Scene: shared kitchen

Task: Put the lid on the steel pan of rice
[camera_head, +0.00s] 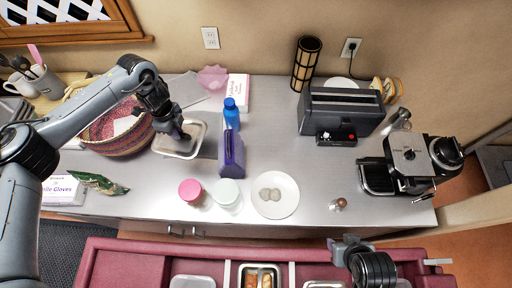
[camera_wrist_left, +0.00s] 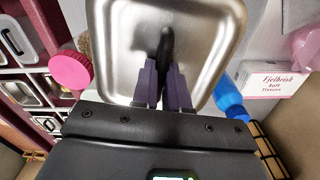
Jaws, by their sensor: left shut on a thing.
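A rectangular steel lid (camera_head: 193,128) is over the left part of the steel counter. Its dark handle (camera_wrist_left: 166,46) is between the fingers of my left gripper (camera_head: 181,138), which is shut on it. In the left wrist view the lid (camera_wrist_left: 112,45) fills the upper middle, beyond my fingers (camera_wrist_left: 163,88). Pans sit in the maroon cart at the bottom of the head view. One at the left (camera_head: 192,282) has pale contents, but I cannot tell whether it is the rice. My right gripper (camera_head: 349,248) is over the cart; its finger gap is not clear.
Near the lid are a woven basket (camera_head: 112,133), a blue bottle (camera_head: 231,113) and a purple carton (camera_head: 231,157). A pink-lidded jar (camera_head: 190,190), a white-lidded jar (camera_head: 226,192) and a plate (camera_head: 287,202) stand nearer the maroon cart (camera_head: 130,265). A toaster (camera_head: 342,110) and coffee machine (camera_head: 408,160) stand right.

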